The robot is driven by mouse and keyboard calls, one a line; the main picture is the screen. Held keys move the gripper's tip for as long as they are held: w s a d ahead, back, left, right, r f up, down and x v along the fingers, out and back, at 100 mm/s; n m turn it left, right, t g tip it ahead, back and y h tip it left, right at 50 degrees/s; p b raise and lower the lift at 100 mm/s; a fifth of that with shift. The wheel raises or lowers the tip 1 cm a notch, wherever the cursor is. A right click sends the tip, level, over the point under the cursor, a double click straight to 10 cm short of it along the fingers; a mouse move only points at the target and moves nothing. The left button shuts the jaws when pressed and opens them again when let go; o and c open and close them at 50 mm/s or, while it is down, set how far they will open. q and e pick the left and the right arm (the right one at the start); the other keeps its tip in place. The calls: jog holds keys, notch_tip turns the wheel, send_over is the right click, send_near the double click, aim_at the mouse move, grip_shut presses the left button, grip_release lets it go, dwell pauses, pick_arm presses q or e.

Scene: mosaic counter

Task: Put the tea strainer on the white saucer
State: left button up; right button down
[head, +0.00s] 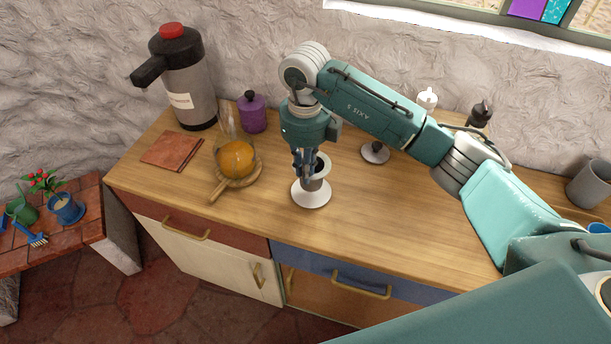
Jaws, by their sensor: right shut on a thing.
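The white saucer (311,201) lies on the wooden counter near its front edge, at the middle of the head view. My right gripper (307,172) points down above the saucer and is shut on the tea strainer (322,166). The strainer shows a pale rim and a dark grey lower part directly over the saucer. The fingers hide part of it. I cannot tell whether its bottom touches the saucer. My left gripper is not in view.
A dark-knobbed lid (375,152) lies right of the gripper. The counter's front right is clear.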

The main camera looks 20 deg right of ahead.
notch_tip(320, 180, down, 4)
jog(key=shift+r+p, duration=0.25)
jog(key=shift+p, duration=0.25)
jog(key=shift+f, duration=0.25)
jog(key=c, duration=1.8)
grip_release()
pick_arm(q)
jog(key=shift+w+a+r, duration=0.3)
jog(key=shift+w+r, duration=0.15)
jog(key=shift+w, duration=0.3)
pick_arm(e)
jog(key=shift+o, duration=0.2)
